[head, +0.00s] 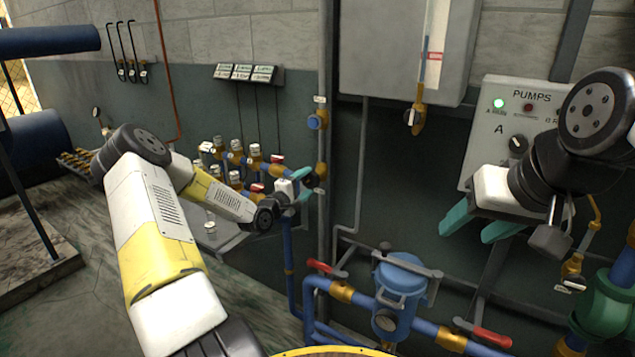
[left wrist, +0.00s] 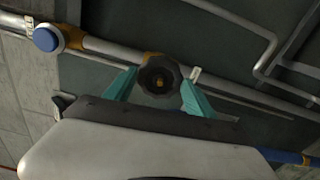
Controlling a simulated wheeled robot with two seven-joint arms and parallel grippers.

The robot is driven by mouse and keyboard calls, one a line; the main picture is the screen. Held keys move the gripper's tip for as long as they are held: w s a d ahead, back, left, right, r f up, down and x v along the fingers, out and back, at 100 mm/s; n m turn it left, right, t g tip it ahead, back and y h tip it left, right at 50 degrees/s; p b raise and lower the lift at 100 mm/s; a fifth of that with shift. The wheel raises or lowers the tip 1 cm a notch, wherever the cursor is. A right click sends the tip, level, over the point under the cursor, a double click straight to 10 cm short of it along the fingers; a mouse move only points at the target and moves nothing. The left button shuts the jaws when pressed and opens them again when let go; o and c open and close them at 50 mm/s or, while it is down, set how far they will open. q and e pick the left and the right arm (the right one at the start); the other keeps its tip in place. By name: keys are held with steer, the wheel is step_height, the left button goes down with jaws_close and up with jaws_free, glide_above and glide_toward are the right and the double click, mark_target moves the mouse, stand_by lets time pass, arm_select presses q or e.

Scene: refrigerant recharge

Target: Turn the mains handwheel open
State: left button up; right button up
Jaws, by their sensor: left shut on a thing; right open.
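The mains handwheel is a dark, lobed knob (left wrist: 150,76) with a brass centre, on a pipe in the left wrist view. My left gripper (left wrist: 158,92) has one teal finger on each side of it and is shut on it. In the head view, my left gripper (head: 306,186) is at the upright wall pipe, and its fingers and wrist hide most of the wheel. My right gripper (head: 481,226) is open and empty, in front of the wall below the pumps panel.
A blue-capped fitting (head: 317,121) sits on the pipe above my left gripper. A blue strainer (head: 401,290) and red-handled valves (head: 492,337) are below. The pumps panel (head: 480,125) is behind my right arm.

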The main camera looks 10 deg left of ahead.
arm_select(q)
steer(key=o, duration=1.4)
steer(key=shift+o, duration=0.2)
steer(key=v, duration=0.7)
